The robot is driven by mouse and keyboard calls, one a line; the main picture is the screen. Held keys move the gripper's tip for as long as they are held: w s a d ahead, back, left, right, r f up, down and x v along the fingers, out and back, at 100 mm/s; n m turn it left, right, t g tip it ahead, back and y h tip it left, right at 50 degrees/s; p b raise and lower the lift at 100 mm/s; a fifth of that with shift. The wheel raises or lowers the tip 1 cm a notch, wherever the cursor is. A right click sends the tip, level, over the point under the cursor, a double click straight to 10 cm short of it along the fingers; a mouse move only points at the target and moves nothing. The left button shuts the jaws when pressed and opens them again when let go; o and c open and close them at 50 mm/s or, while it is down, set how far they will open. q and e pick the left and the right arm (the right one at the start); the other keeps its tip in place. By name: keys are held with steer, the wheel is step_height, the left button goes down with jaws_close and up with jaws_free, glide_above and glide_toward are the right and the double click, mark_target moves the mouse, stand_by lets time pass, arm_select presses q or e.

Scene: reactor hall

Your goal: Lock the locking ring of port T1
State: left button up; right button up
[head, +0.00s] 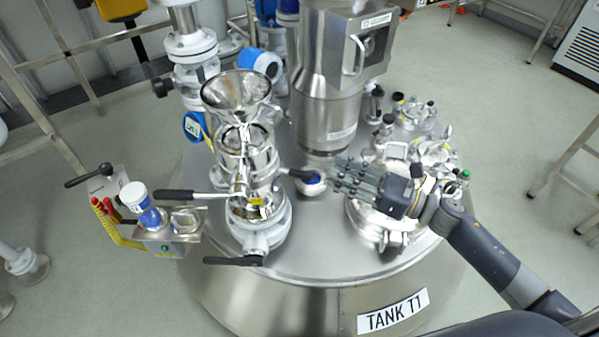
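Port T1 appears to be the metal column with a steel funnel (237,90) on top, standing on the left of the tank lid. My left gripper is not in view.
Below the ring is another black lever (233,261). A white-and-blue round part (311,184) sits just below my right fingertips. A tall steel vessel (330,85) rises behind. A clamped hatch (383,222) lies under my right forearm. A bottle (143,203) stands on a side bracket.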

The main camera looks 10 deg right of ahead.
steer(key=s+n+g+y, duration=0.1)
steer(key=s+n+g, duration=0.15)
steer(key=n, duration=0.25)
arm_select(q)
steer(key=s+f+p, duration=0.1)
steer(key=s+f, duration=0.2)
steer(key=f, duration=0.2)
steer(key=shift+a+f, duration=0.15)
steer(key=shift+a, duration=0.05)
arm_select(e)
glide_toward(276, 169)
steer(key=shift+g, duration=0.45)
steer(key=x, duration=0.4)
steer(key=shift+w+a+f, duration=0.1)
steer(key=shift+w+a, duration=0.05)
steer(key=shift+w, duration=0.4)
jaws_close()
